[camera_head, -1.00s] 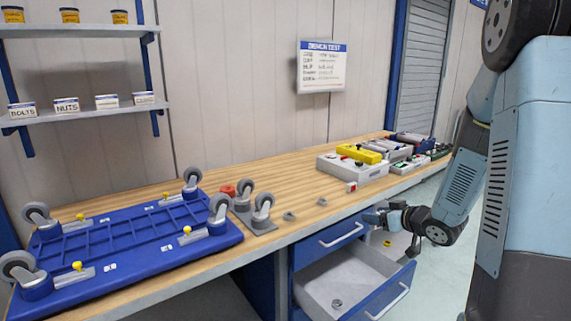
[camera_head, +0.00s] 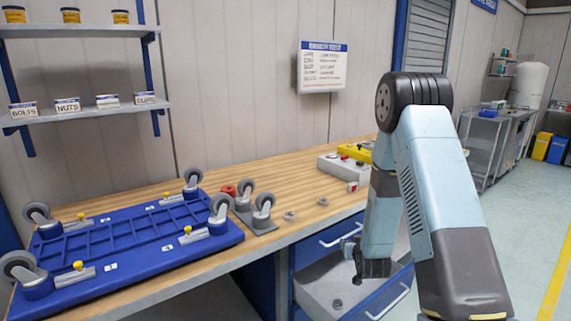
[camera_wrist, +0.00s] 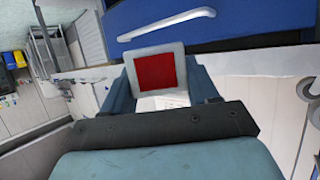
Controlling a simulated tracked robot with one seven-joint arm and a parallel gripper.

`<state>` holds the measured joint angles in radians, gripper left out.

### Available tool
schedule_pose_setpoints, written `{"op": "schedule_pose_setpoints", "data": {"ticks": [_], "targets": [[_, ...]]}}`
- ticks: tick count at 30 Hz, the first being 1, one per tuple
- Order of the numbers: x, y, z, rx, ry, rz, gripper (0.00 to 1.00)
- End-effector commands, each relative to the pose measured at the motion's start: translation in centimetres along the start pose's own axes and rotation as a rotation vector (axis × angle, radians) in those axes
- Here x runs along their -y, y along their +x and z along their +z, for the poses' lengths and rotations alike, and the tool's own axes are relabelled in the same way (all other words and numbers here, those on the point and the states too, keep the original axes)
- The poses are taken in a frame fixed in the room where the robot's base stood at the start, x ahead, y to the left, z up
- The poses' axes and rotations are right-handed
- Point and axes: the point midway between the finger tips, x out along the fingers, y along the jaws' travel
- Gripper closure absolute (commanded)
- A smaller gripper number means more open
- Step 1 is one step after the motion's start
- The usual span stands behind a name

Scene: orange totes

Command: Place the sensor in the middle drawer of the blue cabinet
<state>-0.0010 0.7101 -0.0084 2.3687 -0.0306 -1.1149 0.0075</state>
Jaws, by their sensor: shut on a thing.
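The sensor (camera_wrist: 154,73), a pale grey block with a red square face, is held between the fingers of my gripper (camera_wrist: 165,85) in the wrist view. In the head view my gripper (camera_head: 351,248) is small and partly hidden by my arm, in front of the top drawer and above the open drawer. The blue cabinet (camera_head: 284,281) stands under the bench. Its top drawer (camera_head: 328,238) is shut. The drawer below (camera_head: 379,303) is pulled out, with a grey inside and a small dark ring (camera_head: 337,303) in it.
The wooden bench (camera_head: 300,190) carries a blue caster frame (camera_head: 130,240), loose casters (camera_head: 262,207), metal rings (camera_head: 290,216) and a small white block with a red face (camera_head: 352,187). A grey box (camera_head: 340,168) stands farther back. Open floor lies to the right.

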Motion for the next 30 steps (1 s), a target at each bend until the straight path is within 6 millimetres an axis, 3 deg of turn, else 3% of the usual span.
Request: {"op": "schedule_pose_setpoints", "data": {"ticks": [5, 18, 30], "targets": [[0.1, 0.2, 1.4, 0.001, 0.008, 0.019, 0.72], [0.1, -1.8, 8.9, 0.003, 0.009, 0.021, 0.72], [0.1, -2.3, 9.9, -0.001, 0.01, 0.022, 0.72]]}}
